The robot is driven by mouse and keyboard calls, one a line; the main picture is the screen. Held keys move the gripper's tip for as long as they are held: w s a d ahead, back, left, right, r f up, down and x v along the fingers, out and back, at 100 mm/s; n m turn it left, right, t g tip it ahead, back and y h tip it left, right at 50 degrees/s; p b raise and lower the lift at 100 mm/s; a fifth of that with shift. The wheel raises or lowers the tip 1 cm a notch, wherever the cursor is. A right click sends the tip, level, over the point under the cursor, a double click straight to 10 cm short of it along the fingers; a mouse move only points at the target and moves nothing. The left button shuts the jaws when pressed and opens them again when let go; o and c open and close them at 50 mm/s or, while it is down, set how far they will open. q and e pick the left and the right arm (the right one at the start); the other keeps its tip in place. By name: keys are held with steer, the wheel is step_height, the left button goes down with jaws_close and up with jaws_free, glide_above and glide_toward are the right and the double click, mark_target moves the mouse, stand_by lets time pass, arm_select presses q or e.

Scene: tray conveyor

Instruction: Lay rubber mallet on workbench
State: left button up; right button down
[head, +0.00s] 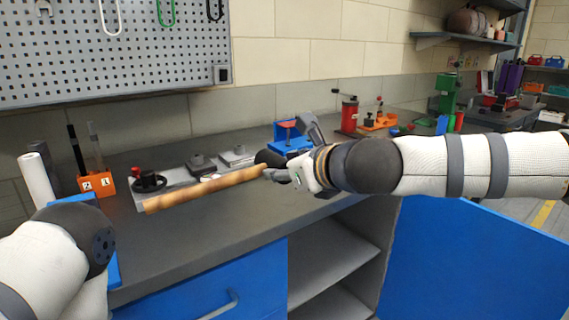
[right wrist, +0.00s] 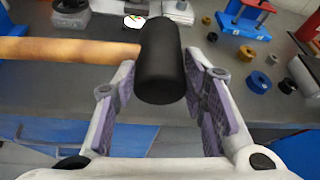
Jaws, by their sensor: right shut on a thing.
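The rubber mallet has a long wooden handle (head: 205,190) and a black cylindrical head (right wrist: 160,62). My right gripper (head: 277,172) is shut on the head, which sits between the finger pads in the right wrist view. The handle points left, roughly level, across the grey workbench (head: 200,238). It appears held above the bench top; the exact gap is unclear. In the head view the head is partly hidden by my gripper. My left arm shows at the lower left, but its gripper is out of view.
Grey fixtures (head: 197,162) stand behind the handle. An orange pen holder (head: 97,184) and white roll (head: 36,180) are at left. A blue-and-red device (head: 288,139) and red press (head: 349,115) stand behind my gripper. Bench top in front of the handle is clear. A blue door (head: 470,255) hangs open.

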steer(key=s+d+f+m+t+h, duration=0.1)
steer(key=s+d+f+m+h, duration=0.1)
steer(key=s+d, duration=0.3)
steer(key=s+d+f+m+t+h, duration=0.1)
steer(key=s+d+m+h, duration=0.3)
steer(key=d, duration=0.9)
steer(key=shift+s+d+f+h, duration=0.35)
steer(key=shift+s+f+h, duration=0.2)
steer(key=shift+s, duration=0.6)
